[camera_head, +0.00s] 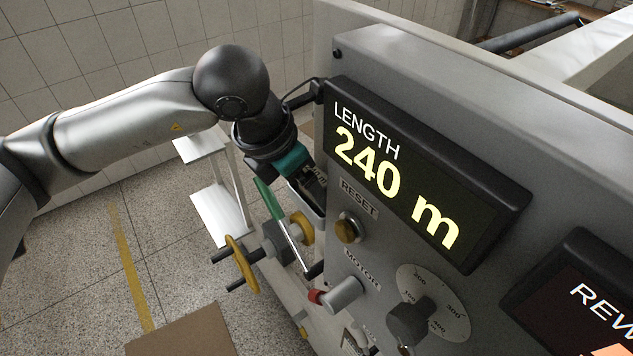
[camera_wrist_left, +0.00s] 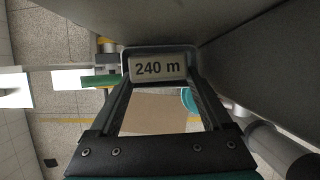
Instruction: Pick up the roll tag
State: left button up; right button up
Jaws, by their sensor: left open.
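The roll tag (camera_wrist_left: 158,67) is a small pale plate printed "240 m", seen in the left wrist view in a dark, rounded holder on the machine's side. My left gripper (camera_wrist_left: 160,82) is open, with one finger on each side of the tag in that view. I cannot tell whether the fingers touch it. In the head view my left gripper (camera_head: 312,190) is beside the machine's front panel, left of the RESET label, and the tag cannot be made out there. My right gripper is not in view.
The grey machine panel (camera_head: 450,110) stands close to the right of my left gripper, with a lit display (camera_head: 400,180) reading "LENGTH 240 m". Open floor lies left.

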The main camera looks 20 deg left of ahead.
pick_arm(q)
jog(key=shift+x, duration=0.8)
jog(key=shift+c, duration=0.4)
jog(key=c, duration=0.9)
jog(key=shift+r, duration=0.1)
